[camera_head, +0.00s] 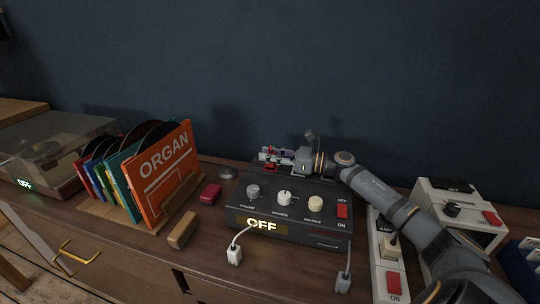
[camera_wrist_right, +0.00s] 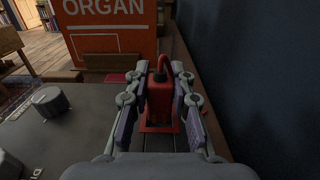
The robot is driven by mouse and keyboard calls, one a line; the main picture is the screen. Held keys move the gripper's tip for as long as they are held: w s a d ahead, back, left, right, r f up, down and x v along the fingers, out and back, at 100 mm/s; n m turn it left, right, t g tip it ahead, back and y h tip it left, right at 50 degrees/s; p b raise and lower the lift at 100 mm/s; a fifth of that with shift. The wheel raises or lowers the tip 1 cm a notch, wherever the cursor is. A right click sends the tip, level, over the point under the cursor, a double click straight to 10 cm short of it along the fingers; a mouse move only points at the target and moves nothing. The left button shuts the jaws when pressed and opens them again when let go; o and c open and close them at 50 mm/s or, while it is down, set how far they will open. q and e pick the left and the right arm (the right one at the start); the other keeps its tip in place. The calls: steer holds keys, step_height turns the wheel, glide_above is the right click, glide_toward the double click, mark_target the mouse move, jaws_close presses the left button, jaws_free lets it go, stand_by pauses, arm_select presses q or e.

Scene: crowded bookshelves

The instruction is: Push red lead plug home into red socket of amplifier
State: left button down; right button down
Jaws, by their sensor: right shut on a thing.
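The dark amplifier (camera_head: 335,236) stands on the wooden desk, with knobs, a red switch and a lit "OFF" display. My right gripper (camera_head: 272,157) is over its back left part. In the wrist view the right gripper (camera_wrist_right: 160,98) is shut on the red lead plug (camera_wrist_right: 160,94), a red block with a red cable rising from its top. The plug looks upright. A red surface (camera_wrist_right: 148,129) shows around its lower end, probably the red socket. The fingers partly hide it, and I cannot tell how deep the plug sits. My left gripper is not in view.
Records with an orange "ORGAN" sleeve (camera_head: 166,168) stand to the left. A dark red box (camera_head: 210,193) and a wooden brush (camera_head: 183,230) lie between them and the amplifier. A power strip (camera_head: 378,270) and a white device (camera_head: 470,228) are to the right. The wall rises behind.

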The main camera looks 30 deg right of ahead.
steer(key=shift+a+b, duration=0.1)
steer(key=shift+b, duration=0.5)
stand_by(1.1)
steer(key=shift+f+b, duration=0.25)
steer(key=shift+b, duration=0.05)
steer(key=shift+s+a, duration=0.1)
stand_by(0.3)
stand_by(0.3)
steer(key=shift+b, duration=0.45)
steer(key=shift+d, duration=0.2)
steer(key=shift+r+b, duration=0.1)
steer(key=shift+b, duration=0.2)
